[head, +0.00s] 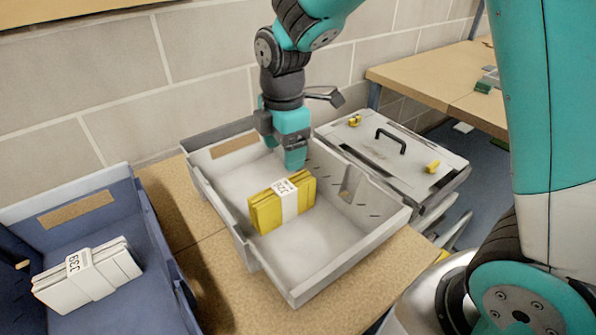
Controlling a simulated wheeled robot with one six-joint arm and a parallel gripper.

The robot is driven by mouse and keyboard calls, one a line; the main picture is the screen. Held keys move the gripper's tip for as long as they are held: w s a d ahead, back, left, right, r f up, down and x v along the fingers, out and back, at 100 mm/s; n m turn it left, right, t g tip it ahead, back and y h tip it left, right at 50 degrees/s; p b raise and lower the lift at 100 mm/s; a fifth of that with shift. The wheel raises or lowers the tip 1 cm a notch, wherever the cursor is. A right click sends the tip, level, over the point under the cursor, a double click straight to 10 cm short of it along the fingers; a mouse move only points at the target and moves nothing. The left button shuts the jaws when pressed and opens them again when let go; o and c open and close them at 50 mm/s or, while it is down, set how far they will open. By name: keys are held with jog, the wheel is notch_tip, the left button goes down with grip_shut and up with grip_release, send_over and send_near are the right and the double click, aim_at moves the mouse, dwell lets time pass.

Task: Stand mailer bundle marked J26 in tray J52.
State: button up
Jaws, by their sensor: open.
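A yellow mailer bundle (268,213) with a white band stands on its long edge in the grey tray (338,268). Its band carries a dark code that I cannot read surely. A white mailer bundle (112,265) with a banded label lies in the blue tray (165,255) at the left; its label seems to read 339 or J39. I see no readable J26 or J52. My gripper (292,162) points down over the back of the grey tray, behind and above the yellow bundle. It is open and appears apart from the bundle.
A grey lidded case (385,160) with a black handle and yellow latches stands right of the grey tray. The block wall (120,80) is close behind. A wooden bench (430,85) stands at the back right. The grey tray's floor is otherwise bare.

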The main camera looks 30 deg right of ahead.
jog(key=s+a+r+m+y, duration=0.1)
jog(key=s+r+m, duration=0.1)
jog(key=s+m, duration=0.2)
jog(key=s+a+r+m+y, duration=0.1)
jog(key=s+r+m, duration=0.2)
jog(key=s, duration=0.7)
jog(key=s+a+r+m+y, duration=0.1)
jog(key=s+a+r+m, duration=0.1)
jog(key=s+m, duration=0.3)
jog(key=shift+s+r+y, duration=0.4)
jog(key=shift+s+r, duration=0.35)
jog(key=shift+s, duration=0.15)
jog(key=shift+c, duration=0.4)
